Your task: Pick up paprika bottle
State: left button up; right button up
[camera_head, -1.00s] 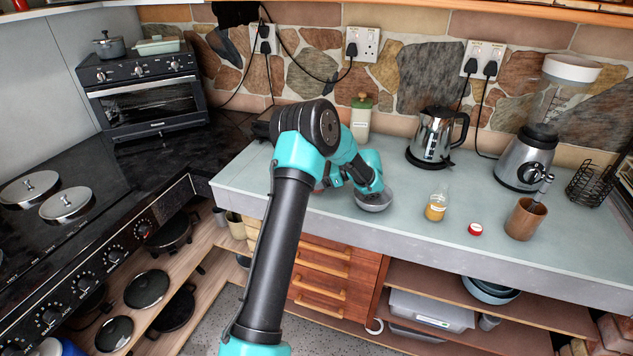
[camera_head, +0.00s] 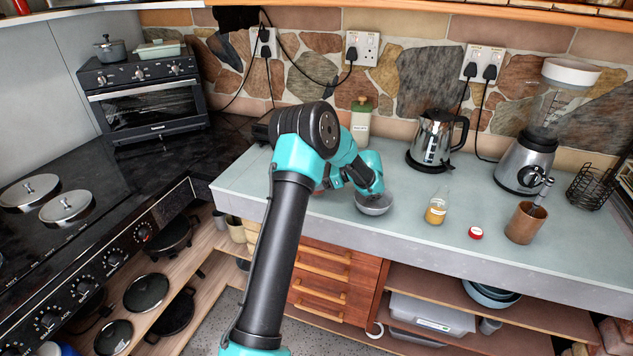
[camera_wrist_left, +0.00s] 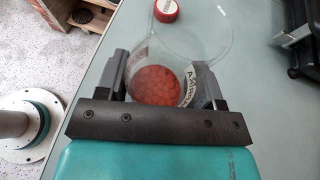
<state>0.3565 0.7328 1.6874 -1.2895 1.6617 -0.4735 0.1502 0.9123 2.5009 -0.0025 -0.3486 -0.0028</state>
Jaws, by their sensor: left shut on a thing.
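The paprika bottle (camera_wrist_left: 158,86) is clear glass with orange-red contents and a partly visible label. In the left wrist view it sits between the two fingers of my left gripper (camera_wrist_left: 165,85), which is shut on it. In the head view my own arm hides most of the gripper and the bottle, left of a grey bowl (camera_head: 374,204). A bit of red shows beside the wrist there. My right gripper is not in view.
A kettle (camera_head: 432,140), a blender (camera_head: 527,162) and a green-lidded jar (camera_head: 361,120) stand behind.

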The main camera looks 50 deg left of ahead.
pick_arm(q)
jog(key=shift+r, duration=1.3)
jog(key=s+d+r, duration=0.1)
jog(key=s+d, duration=0.9)
jog(key=d, duration=0.2)
jog(key=shift+s+r, duration=0.25)
